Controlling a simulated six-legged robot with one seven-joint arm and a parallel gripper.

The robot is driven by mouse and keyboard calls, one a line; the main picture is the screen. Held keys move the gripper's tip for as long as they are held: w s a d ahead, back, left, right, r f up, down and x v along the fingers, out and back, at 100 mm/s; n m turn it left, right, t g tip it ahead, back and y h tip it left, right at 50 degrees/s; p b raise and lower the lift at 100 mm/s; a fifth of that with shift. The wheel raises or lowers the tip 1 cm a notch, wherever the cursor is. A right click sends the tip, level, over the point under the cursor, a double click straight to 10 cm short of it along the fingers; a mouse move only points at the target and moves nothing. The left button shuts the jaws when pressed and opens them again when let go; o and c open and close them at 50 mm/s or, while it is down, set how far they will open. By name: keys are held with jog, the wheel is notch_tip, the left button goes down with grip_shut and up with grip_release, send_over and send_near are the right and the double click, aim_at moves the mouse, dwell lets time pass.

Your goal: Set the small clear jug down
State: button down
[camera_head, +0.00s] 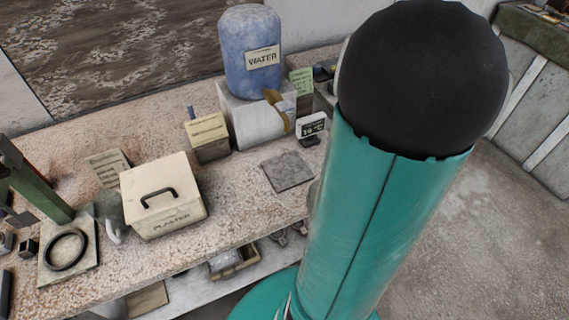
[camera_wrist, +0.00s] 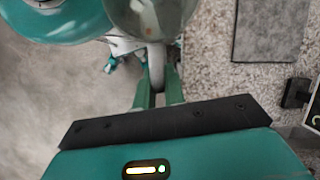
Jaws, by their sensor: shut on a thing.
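The small clear jug (camera_wrist: 150,18) shows at the top of the wrist view, cut off by the frame edge. Its pale handle (camera_wrist: 157,66) lies between the two green fingers of my gripper (camera_wrist: 158,88), which is shut on it. The jug is beside a flat grey square mat (camera_wrist: 268,35) on the speckled bench, which also shows in the head view (camera_head: 288,171). The mat is bare. In the head view my teal arm hides the gripper and most or all of the jug. I cannot tell how high the jug is above the bench.
A blue water drum (camera_head: 250,40) stands on a white block (camera_head: 258,120) behind the mat. A small display (camera_head: 311,126) stands near the mat's far right. A plaster box (camera_head: 162,195) with a black handle is left on the bench (camera_head: 235,215). Open floor lies right.

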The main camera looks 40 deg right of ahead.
jog(key=shift+w+d+f, duration=0.6)
jog(key=shift+w+d, duration=0.2)
jog(key=shift+w, duration=2.1)
jog(key=shift+w+d+f, duration=0.55)
jog(key=shift+w+d, duration=0.3)
jog(key=shift+w, duration=2.05)
jog(key=shift+w+d+f, duration=0.6)
jog(key=shift+w+d, duration=0.2)
jog(key=shift+w, duration=2.1)
jog(key=c, duration=1.9)
grip_release()
jog(key=shift+f, duration=0.15)
jog(key=o, duration=0.4)
jog(key=v, duration=1.2)
